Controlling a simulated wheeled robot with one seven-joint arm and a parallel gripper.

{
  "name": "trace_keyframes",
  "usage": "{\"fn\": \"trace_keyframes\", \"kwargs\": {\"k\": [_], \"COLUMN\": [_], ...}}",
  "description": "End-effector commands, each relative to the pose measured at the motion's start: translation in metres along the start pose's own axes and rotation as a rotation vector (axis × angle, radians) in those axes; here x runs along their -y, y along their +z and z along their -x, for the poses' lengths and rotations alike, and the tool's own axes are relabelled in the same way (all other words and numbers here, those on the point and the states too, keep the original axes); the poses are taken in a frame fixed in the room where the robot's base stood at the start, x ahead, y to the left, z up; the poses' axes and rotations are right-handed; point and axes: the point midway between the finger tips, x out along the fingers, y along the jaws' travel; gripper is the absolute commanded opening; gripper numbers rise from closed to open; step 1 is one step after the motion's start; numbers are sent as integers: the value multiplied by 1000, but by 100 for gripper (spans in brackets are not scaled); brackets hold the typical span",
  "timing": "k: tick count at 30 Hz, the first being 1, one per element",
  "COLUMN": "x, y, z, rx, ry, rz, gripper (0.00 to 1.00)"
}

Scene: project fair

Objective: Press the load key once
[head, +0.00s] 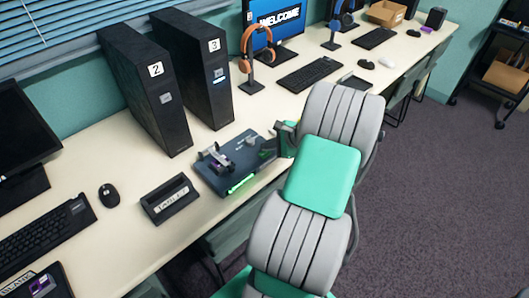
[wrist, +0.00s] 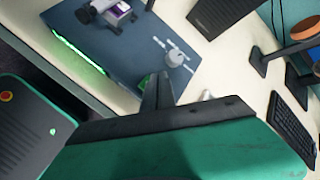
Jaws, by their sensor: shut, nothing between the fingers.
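A flat dark blue device (head: 222,181) lies on the desk, with a lit green strip (head: 242,184) along its front edge. The device also fills the upper middle of the wrist view (wrist: 112,45), with the green strip (wrist: 80,54) at left. A grey clamp-like part (head: 216,155) with a purple piece stands on its left. A small round grey part (wrist: 175,58) with white lines by it is on the board. I cannot read any label, so I cannot tell which part is the load key. My gripper (wrist: 160,82) is shut and empty, over the device's right part beside the round part.
Black towers marked 2 (head: 150,95) and 3 (head: 205,75) stand behind the device. A labelled dark tray (head: 170,200) and a mouse (head: 109,195) are to its left. Orange headphones on a stand (head: 254,60) and a keyboard (head: 310,74) are behind right.

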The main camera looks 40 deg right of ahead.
Motion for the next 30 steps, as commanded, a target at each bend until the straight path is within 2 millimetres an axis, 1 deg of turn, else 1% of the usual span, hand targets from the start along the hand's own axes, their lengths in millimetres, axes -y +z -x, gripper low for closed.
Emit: {"fn": "trace_keyframes", "kwargs": {"k": [4, 18, 30], "x": [3, 27, 25], "y": [3, 26, 25], "z": [4, 36, 35], "rx": [0, 0, 0], "ry": [0, 0, 0], "rz": [0, 0, 0], "gripper": [0, 0, 0]}}
